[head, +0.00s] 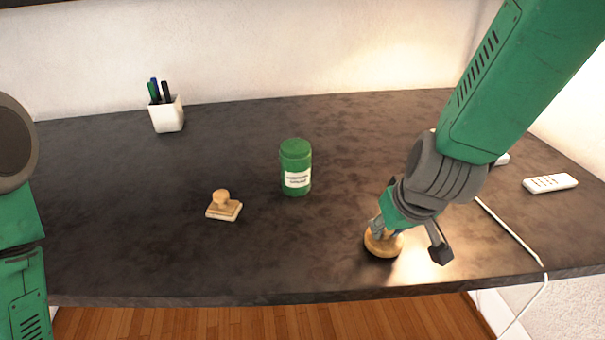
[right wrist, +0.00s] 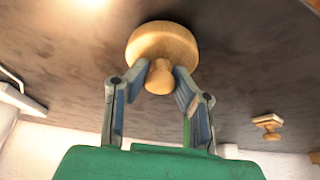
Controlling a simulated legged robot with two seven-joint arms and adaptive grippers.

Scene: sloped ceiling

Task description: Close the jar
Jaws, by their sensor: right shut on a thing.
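The green jar (head: 296,177) with a white label stands upright near the middle of the dark table. I cannot tell from here whether its top is open. A round wooden lid (head: 383,245) with a knob is at the table's front, right of the jar. My right gripper (head: 381,231) is shut on the lid's knob, and the lid also shows in the right wrist view (right wrist: 162,42), one finger on each side of the knob. I cannot tell whether the lid touches the table. My left arm shows at the left edge, but its gripper is out of view.
A wooden stamp (head: 224,208) lies left of the jar. A white pen cup (head: 166,115) stands at the back left. A white remote (head: 550,183) and a thin white cable (head: 510,232) lie on the right. The table between the lid and the jar is clear.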

